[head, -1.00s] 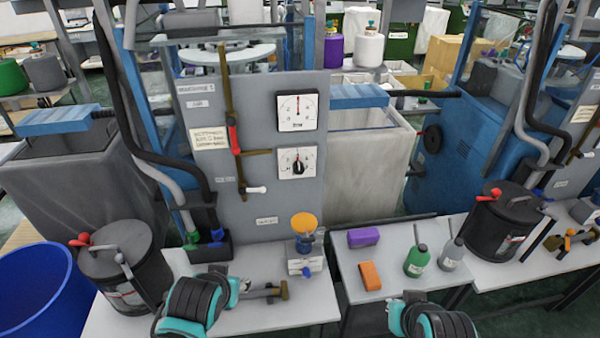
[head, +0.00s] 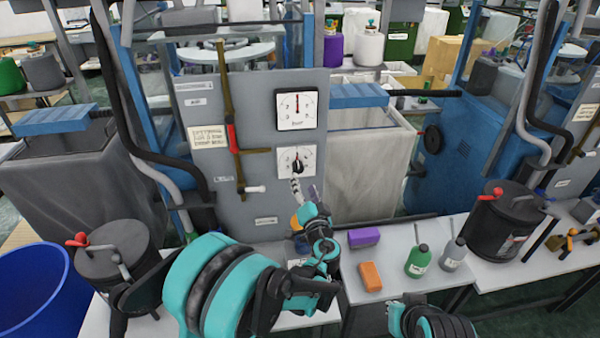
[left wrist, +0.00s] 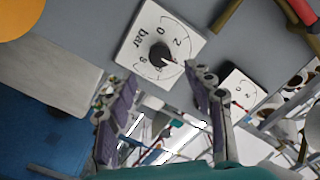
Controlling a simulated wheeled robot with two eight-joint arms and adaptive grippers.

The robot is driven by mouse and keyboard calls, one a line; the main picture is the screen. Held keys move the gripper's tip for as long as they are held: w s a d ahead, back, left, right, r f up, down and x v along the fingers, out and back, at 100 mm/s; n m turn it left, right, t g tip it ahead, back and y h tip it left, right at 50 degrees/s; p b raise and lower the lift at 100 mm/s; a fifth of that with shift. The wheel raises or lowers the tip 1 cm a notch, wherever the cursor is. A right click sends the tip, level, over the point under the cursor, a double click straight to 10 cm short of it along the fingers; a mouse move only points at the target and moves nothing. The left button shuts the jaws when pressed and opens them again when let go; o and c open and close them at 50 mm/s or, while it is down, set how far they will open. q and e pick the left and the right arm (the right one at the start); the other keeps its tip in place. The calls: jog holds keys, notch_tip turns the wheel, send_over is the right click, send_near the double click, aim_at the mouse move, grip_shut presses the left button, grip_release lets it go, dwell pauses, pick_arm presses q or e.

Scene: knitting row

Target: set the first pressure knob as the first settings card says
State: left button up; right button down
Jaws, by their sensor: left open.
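The pressure knob (head: 297,166) is a black knob on a white dial plate, low on the grey panel. It also shows in the left wrist view (left wrist: 160,54), with "bar" on its plate and a pale pointer mark; the exact setting is unclear. My left gripper (head: 305,194) is just below the knob in the head view. In the left wrist view its two fingers (left wrist: 164,82) are open and empty, with the knob beyond the gap and apparently untouched. A cream card (head: 208,137) is on the panel's left; its text is too small to read. My right gripper is out of view.
A white gauge (head: 297,109) with a red needle is above the knob. A brass lever with a red grip (head: 232,138) stands to its left. The bench holds a purple block (head: 364,237), an orange block (head: 370,276), a green bottle (head: 417,262) and a black canister (head: 115,250).

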aim_at(299, 170)
pick_arm(q)
jog(key=b+x, duration=0.1)
jog(key=x, duration=0.6)
jog(key=shift+w, duration=0.35)
jog(key=c, duration=1.2)
